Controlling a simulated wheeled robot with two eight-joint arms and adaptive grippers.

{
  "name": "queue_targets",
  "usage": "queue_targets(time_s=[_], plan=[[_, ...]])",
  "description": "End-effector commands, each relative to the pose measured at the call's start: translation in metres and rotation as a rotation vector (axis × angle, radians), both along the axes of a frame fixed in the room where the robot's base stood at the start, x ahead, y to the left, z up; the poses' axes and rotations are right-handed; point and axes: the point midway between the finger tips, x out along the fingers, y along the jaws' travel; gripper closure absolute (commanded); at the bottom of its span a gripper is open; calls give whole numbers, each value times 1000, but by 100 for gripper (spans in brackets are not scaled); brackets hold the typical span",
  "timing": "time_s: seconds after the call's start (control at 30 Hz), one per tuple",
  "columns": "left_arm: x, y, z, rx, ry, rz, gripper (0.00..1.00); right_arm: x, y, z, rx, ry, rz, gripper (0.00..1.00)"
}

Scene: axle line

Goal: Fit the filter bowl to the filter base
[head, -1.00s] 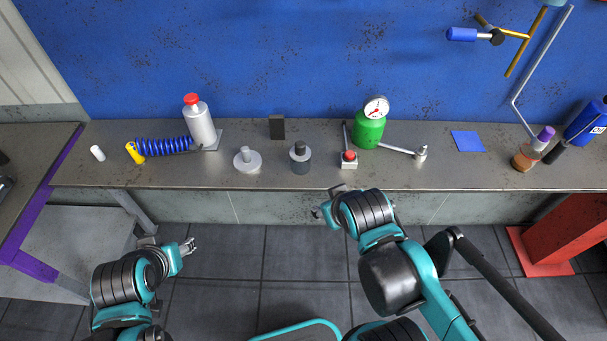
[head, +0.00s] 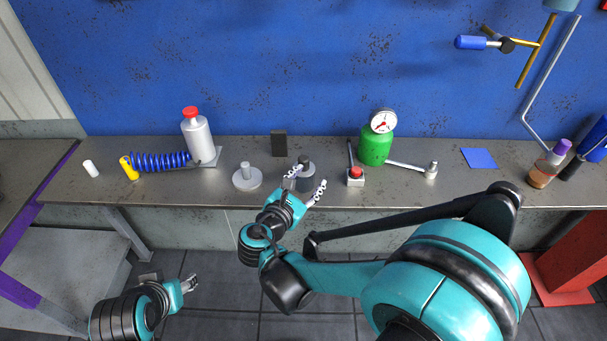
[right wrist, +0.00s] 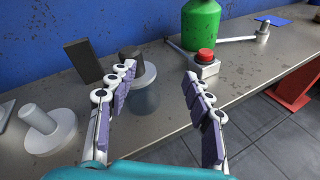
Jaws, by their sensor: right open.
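A dark grey cylinder with a black knob, which looks like the filter bowl (head: 307,176), stands upright on the bench. A light grey disc with an upright post, which looks like the filter base (head: 247,179), lies to its left. My right gripper (head: 308,181) is open and empty at the bowl's front side. In the right wrist view the left finger partly hides the bowl (right wrist: 145,98); the right finger is clear of it, and the base (right wrist: 50,130) is at left. My left gripper (head: 190,284) is low in front of the bench, too small to read.
A black block (head: 279,144) stands behind the bowl. A box with a red button (head: 355,177) and a green gauge canister (head: 375,147) stand to the right. A grey bottle (head: 196,135) and blue coil (head: 160,161) are left. The bench front edge is clear.

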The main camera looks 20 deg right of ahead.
Motion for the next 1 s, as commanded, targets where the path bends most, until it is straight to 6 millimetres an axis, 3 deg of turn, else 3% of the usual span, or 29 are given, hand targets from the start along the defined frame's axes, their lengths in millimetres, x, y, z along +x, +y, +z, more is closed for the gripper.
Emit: queue_targets(time_s=[0.1,0.27,0.8,1.0], plan=[[0,0,-6,0,0,0,54,9,24,3,-224,22,49,49],[0,0,-8,0,0,0,54,12,38,9,-373,33,67,49],[0,0,-30,0,0,0,54,65,-4,4,-387,35,63,49],[0,0,-31,0,0,0,54,73,-9,6,-387,35,66,49]])
